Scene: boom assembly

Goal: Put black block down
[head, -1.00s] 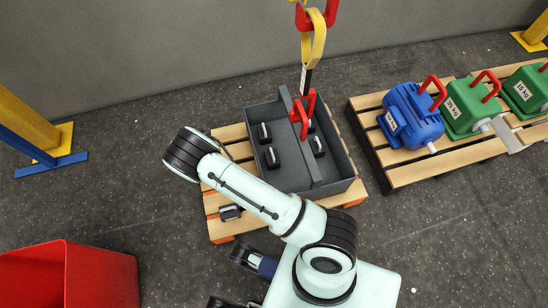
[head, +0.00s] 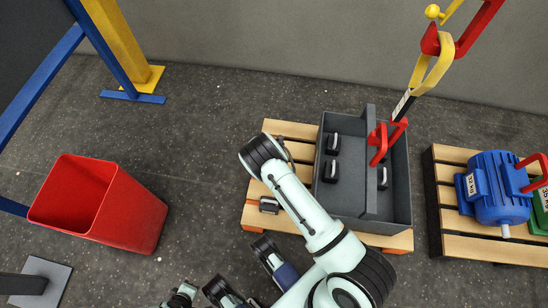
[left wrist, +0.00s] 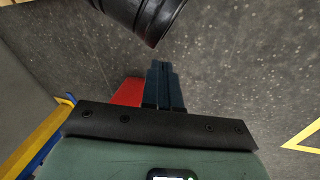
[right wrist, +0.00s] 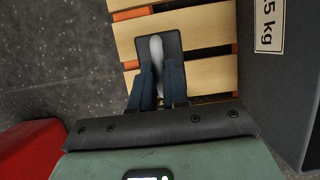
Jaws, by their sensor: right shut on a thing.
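My right gripper (right wrist: 158,82) is shut on a black block (right wrist: 172,45) by its pale grey handle in the right wrist view. The block is over the wooden slats of the pallet (right wrist: 205,75), beside the grey bin (right wrist: 262,95). I cannot tell whether it touches the slats. My right arm mostly hides this gripper in the head view. Several more black blocks, such as one (head: 331,171), stand in the grey bin (head: 342,205). My left gripper (left wrist: 163,68) is shut and empty above the floor.
A red container (head: 105,205) stands on the floor left of the pallet. A red hook (head: 384,142) on a yellow strap hangs over the grey bin. A blue motor (head: 495,190) is on a second pallet at right. Floor between container and pallet is clear.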

